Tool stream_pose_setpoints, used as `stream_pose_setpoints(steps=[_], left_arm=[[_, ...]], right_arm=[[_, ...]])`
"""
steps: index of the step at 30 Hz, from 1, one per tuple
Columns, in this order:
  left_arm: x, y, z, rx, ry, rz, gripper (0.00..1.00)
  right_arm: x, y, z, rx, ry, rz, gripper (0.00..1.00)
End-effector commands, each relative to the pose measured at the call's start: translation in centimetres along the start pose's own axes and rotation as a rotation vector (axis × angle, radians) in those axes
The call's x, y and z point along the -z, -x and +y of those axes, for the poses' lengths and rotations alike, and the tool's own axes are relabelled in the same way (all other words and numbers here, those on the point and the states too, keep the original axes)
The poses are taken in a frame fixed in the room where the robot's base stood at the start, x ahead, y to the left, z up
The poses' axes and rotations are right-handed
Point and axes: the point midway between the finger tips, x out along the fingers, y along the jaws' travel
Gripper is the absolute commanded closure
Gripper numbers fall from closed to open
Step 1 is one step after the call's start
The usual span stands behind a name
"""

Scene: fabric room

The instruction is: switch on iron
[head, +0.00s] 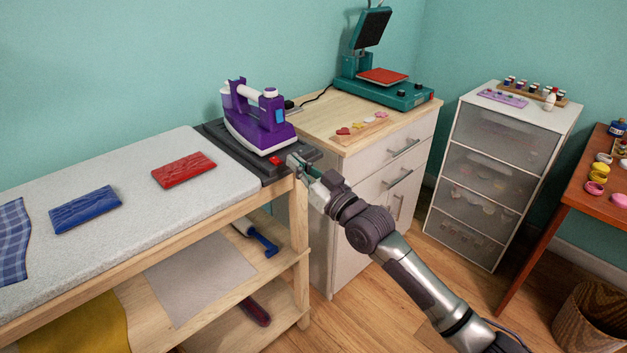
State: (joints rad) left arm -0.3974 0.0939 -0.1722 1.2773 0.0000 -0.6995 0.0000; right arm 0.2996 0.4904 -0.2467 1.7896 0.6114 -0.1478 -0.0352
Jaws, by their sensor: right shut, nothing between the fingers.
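The purple and white iron (258,117) rests on a dark base (230,146) at the right end of the ironing table. A small red switch (275,160) sits on the front of that base. My right gripper (293,162) is shut and empty at the right front corner of the base, just right of the red switch. I cannot tell whether its tips touch the base. My left gripper is not in view.
A grey padded board (110,215) carries a red folded cloth (184,169) and a blue one (86,209). A wooden cabinet (330,125) with a teal heat press (385,90) stands behind my right arm. A drawer unit (500,160) stands right.

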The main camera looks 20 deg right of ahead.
Motion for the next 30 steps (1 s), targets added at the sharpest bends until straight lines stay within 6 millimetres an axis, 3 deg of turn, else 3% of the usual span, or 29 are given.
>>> stream_pose_setpoints(steps=[3,9,26,30], left_arm=[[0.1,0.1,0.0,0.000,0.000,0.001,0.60],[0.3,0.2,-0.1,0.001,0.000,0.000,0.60],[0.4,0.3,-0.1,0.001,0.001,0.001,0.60],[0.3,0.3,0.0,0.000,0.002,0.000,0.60]], right_arm=[[-0.7,2.5,0.0,0.000,0.001,-0.003,1.00],[-1.2,4.8,0.0,0.000,0.001,0.000,1.00],[-1.2,5.2,0.0,0.000,0.001,0.002,1.00],[-3.1,5.6,0.1,-0.012,-0.004,-0.039,1.00]])
